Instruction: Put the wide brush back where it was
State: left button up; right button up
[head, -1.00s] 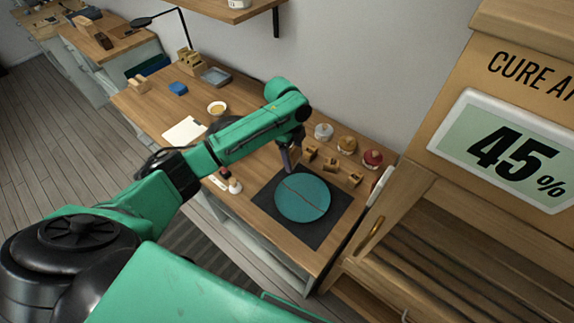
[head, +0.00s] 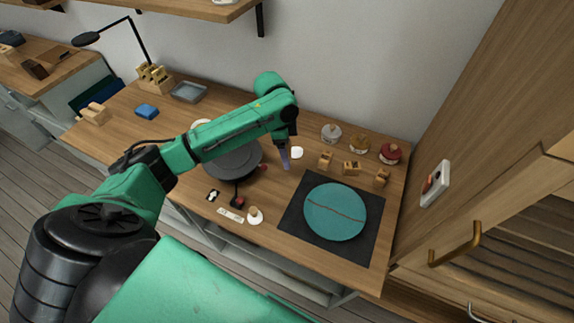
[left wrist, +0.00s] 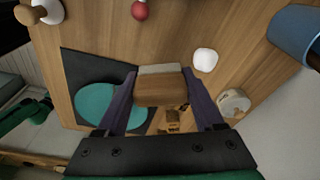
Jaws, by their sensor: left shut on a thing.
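My left gripper (head: 285,160) points down over the table, left of the small wooden blocks. In the left wrist view its fingers (left wrist: 160,98) are shut on a brown wooden piece with a pale edge, which I take to be the wide brush (left wrist: 160,91). In the head view the brush is hidden or too small to tell. Small notched wooden blocks, perhaps brush rests, stand behind the dark mat: a left one (head: 326,160), a middle one (head: 351,168) and a right one (head: 382,178). My right gripper is not in view.
A teal plate with a seam (head: 335,212) lies on the dark mat (head: 370,246). Lidded jars stand behind: clear (head: 331,133), amber (head: 359,144), red (head: 390,153). A white round piece (head: 297,153) lies close to my gripper. A wooden cabinet (head: 500,120) rises at right.

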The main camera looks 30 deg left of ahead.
aim_at(288, 174)
pick_arm(q)
notch_tip(288, 174, down, 7)
jog(key=shift+a+r+p, duration=0.1)
jog(key=shift+r+p, duration=0.1)
jog(key=shift+p, duration=0.15)
jog(key=shift+f, duration=0.4)
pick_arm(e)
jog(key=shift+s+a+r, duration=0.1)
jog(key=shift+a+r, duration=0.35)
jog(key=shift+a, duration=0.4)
pick_arm(q)
jog(key=shift+f, duration=0.1)
jog(key=o, duration=1.2)
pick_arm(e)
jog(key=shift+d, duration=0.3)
